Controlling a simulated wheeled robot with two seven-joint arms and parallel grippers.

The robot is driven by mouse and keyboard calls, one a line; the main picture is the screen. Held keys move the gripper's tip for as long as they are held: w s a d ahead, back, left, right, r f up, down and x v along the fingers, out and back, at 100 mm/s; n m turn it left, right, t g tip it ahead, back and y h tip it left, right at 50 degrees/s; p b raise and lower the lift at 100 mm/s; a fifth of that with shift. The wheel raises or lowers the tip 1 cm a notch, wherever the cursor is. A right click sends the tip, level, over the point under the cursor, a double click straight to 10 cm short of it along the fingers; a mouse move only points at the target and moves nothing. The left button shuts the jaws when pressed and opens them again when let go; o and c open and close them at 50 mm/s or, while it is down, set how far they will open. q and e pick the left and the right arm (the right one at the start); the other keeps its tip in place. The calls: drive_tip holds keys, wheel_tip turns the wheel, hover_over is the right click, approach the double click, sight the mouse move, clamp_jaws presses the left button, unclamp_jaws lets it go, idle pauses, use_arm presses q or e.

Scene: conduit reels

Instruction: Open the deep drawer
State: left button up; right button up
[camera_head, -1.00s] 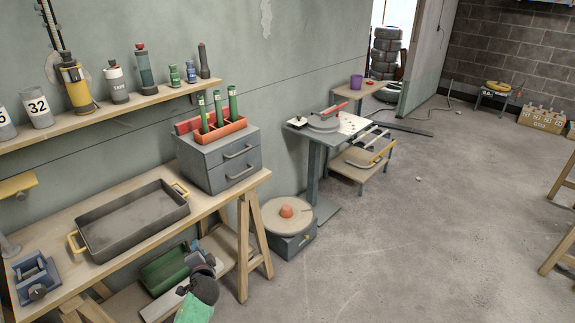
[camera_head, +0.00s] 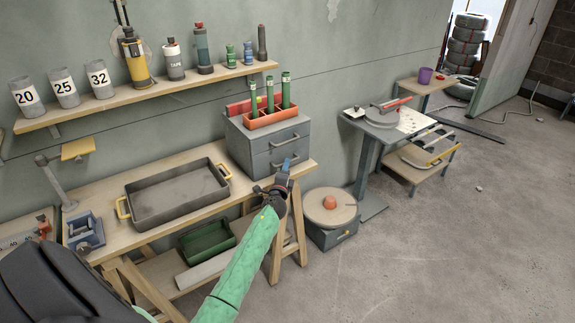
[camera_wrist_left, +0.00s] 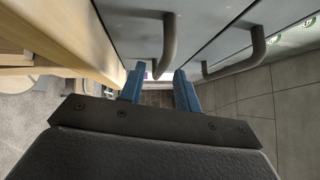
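A grey two-drawer cabinet (camera_head: 240,146) stands on the right end of the wooden bench. Its upper drawer (camera_head: 268,142) and lower drawer (camera_head: 266,164) both look shut, each with a grey bar handle. My left gripper (camera_head: 285,170) is in front of the lower drawer, near its handle. In the left wrist view, my left gripper (camera_wrist_left: 159,84) has its blue fingers apart, with the lower handle (camera_wrist_left: 169,45) lined up between them in the picture. I cannot tell whether they touch. The upper handle (camera_wrist_left: 255,50) is further right. My right gripper is out of view.
An orange tray (camera_head: 272,121) with green tubes sits on the cabinet. A grey tray (camera_head: 124,209) with yellow handles lies left on the bench. Open floor lies beyond.

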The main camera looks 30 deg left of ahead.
use_arm(q)
drive_tip(key=shift+x, duration=0.85)
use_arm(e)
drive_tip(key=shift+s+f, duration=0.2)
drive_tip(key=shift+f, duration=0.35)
use_arm(q)
drive_tip(key=shift+s+a, duration=0.1)
clamp_jaws()
